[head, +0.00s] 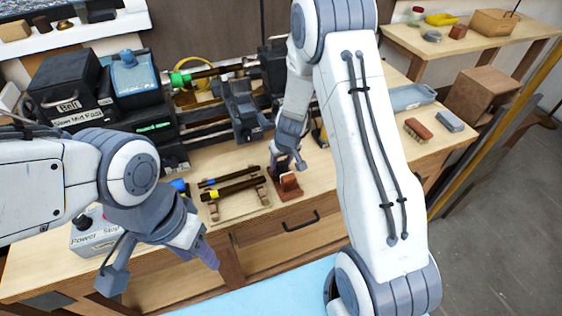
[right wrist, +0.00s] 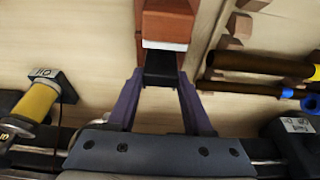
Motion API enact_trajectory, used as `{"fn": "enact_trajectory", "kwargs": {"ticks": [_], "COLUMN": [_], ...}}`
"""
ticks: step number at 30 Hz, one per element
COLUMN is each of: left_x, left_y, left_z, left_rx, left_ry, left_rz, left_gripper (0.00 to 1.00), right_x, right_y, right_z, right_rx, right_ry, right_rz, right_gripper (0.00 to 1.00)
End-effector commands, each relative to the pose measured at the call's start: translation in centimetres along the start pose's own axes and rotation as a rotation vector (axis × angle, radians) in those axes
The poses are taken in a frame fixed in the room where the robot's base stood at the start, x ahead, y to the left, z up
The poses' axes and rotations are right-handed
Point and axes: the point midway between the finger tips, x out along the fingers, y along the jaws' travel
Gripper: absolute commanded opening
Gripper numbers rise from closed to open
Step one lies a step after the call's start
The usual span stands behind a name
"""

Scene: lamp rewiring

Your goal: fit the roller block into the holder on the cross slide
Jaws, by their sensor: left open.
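A small block with a black shank (right wrist: 160,66), which I take as the roller block, sits at a red-brown wooden piece (right wrist: 167,20) with a white strip between them. The red-brown piece (head: 289,188) also shows near the bench's front edge in the head view. My right gripper (right wrist: 160,82) has its purple fingers against both sides of the black shank; in the head view it (head: 288,163) is just above the red-brown piece. The grey cross slide (head: 242,110) is on the lathe behind; its holder is not clear. My left gripper (head: 207,255) is open and empty in front of the bench.
Dark rods lie on a wooden rack (head: 235,205) left of the red-brown piece. The lathe headstock (head: 85,90) and power supply (head: 95,232) are further left.

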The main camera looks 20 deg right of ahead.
Motion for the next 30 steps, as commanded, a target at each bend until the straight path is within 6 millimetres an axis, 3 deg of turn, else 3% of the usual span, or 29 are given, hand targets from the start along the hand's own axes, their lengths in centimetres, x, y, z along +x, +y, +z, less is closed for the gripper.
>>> {"fn": "enact_trajectory", "kwargs": {"ticks": [30], "left_x": [-5.1], "left_y": [0.4], "left_z": [-0.3], "left_rx": [-0.002], "left_ry": [0.000], "left_rz": [0.000], "left_gripper": [0.50], "right_x": [-5.2], "right_y": [0.0], "right_z": [-1.6], "right_rx": [0.000], "right_ry": [0.001], "right_rz": [0.000], "right_gripper": [0.00]}}
